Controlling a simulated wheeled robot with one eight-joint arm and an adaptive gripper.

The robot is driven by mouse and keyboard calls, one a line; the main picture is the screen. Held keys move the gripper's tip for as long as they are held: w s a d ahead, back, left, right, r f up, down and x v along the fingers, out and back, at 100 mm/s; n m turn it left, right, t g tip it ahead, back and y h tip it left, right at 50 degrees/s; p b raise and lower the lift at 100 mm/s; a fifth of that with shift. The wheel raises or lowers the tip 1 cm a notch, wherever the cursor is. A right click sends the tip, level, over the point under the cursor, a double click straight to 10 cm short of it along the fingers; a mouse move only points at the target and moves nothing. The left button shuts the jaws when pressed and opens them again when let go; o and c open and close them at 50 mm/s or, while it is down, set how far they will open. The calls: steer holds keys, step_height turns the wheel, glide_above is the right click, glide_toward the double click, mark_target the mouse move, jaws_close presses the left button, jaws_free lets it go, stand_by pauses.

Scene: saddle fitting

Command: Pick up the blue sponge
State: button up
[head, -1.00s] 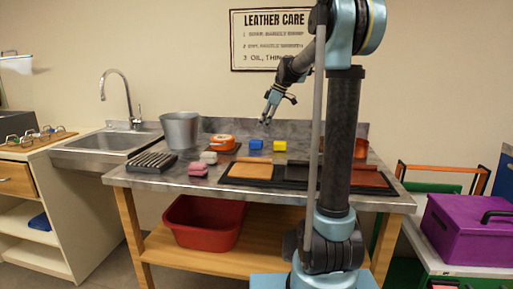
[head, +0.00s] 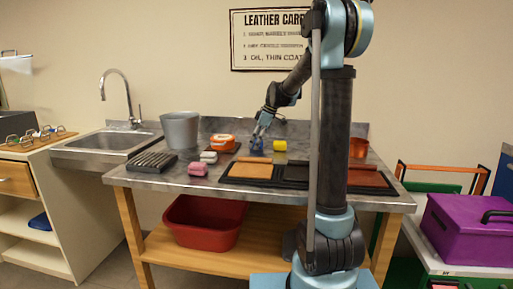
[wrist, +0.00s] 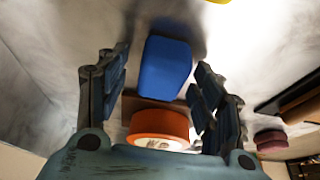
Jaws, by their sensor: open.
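The blue sponge (wrist: 165,68) lies on the metal worktop. In the wrist view it sits between and just beyond the two fingers of my gripper (wrist: 160,85). The fingers are open, with a gap to the sponge on each side. In the head view my gripper (head: 258,138) is down at the blue sponge (head: 256,147) and partly covers it. Whether a fingertip touches the sponge cannot be told there.
A yellow sponge (head: 280,146) is close on the right. An orange round tin (head: 222,143) is on the left. Pink (head: 198,169) and pale (head: 209,157) blocks, a bucket (head: 180,130) and dark trays with leather (head: 250,171) stand around.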

mark_target(256, 140)
steer(key=shift+c, duration=0.2)
steer(key=c, duration=1)
step_height(256, 140, up, 10)
steer(key=shift+r, duration=0.1)
steer(key=shift+o, duration=0.9)
steer(key=shift+c, duration=0.8)
